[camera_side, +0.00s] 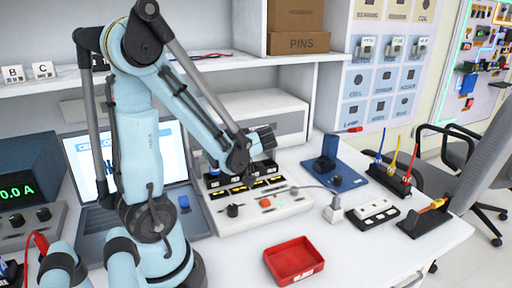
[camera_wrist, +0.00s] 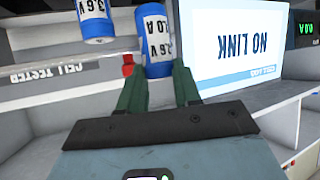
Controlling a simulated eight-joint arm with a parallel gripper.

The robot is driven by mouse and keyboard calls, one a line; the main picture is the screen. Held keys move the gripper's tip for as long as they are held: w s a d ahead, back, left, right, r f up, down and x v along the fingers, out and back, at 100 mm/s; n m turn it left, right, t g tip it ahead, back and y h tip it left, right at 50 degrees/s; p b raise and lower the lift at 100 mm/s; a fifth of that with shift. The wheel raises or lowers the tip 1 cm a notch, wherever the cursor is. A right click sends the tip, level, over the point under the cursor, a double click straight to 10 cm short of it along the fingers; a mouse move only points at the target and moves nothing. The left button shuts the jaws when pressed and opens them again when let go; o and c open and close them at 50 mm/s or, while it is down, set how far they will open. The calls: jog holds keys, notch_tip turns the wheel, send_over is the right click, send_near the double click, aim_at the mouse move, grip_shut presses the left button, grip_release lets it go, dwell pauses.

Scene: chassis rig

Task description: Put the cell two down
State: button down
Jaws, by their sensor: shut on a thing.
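My gripper (camera_wrist: 158,84) has green fingers on both sides of a blue cell (camera_wrist: 155,38) in the wrist view and is shut on it. The cell has a white label reading "3.6 V" upside down. A second blue cell (camera_wrist: 94,20) with a similar label is just left of it, apart from the fingers. I cannot tell which one is cell two. In the side view a bit of blue (camera_side: 213,163) shows by my wrist, over the back left of the white chassis (camera_side: 262,214). My fingers are mostly hidden there by the arm.
The chassis has black bays with yellow labels, a black knob (camera_side: 232,210) and an orange button (camera_side: 265,202). A laptop (camera_wrist: 235,45) reading "NO LINK" is close on the left. A red tray (camera_side: 293,262) lies in front; a blue stand (camera_side: 335,172) and black racks are right.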

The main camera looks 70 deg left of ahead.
jog(key=v, duration=1.1)
jog(key=w+d+f+m+t+h, duration=0.25)
jog(key=w+d+m+t, duration=0.55)
jog(key=m+t, duration=0.5)
jog(key=w+d+r+m+t+h, duration=0.4)
jog(key=w+d+r+m+h, duration=0.3)
jog(key=m+h, duration=0.25)
jog(key=s+a+f+n+g+y, duration=0.1)
jog(key=s+a+f+n+y, duration=0.4)
jog(key=f, duration=0.3)
jog(key=s+a+r+n+g+y, duration=0.4)
jog(key=s+a+n+g+y, duration=0.3)
jog(key=n+g, duration=0.9)
jog(key=s+a+n, duration=0.1)
jog(key=s+a, duration=0.1)
jog(key=shift+s+a+r, duration=0.15)
jog(key=shift+s+r, duration=0.05)
jog(key=shift+s, duration=0.15)
